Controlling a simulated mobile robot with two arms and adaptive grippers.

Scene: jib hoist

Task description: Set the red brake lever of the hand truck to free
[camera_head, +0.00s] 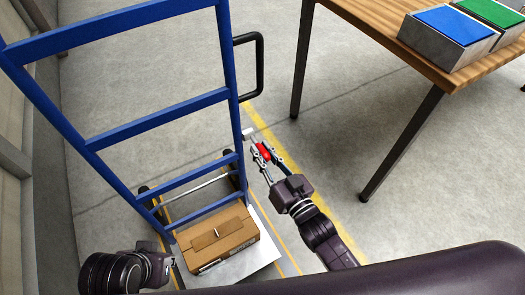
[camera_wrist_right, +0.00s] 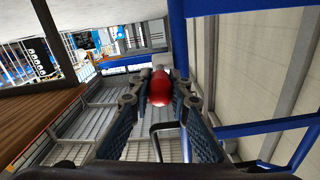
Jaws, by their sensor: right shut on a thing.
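The blue hand truck (camera_head: 228,60) stands at the left of the head view, with a black side handle (camera_head: 261,65). The red brake lever (camera_head: 263,151) is at its right side, low down, by a small pale block (camera_head: 249,133) near the frame. My right gripper (camera_head: 264,154) is shut on the red lever. In the right wrist view the red knob (camera_wrist_right: 160,88) sits between the fingers of the right gripper (camera_wrist_right: 160,100). My left gripper (camera_head: 166,264) is at the lower left of the head view, beside the truck's base; its fingers are too unclear to tell.
A cardboard box (camera_head: 218,240) lies on the truck's metal toe plate (camera_head: 258,254). A wooden table (camera_head: 400,45) with a blue-topped block (camera_head: 452,27) and a green-topped block (camera_head: 493,13) stands at the upper right. Yellow lines (camera_head: 278,147) mark the floor. Open floor lies between truck and table.

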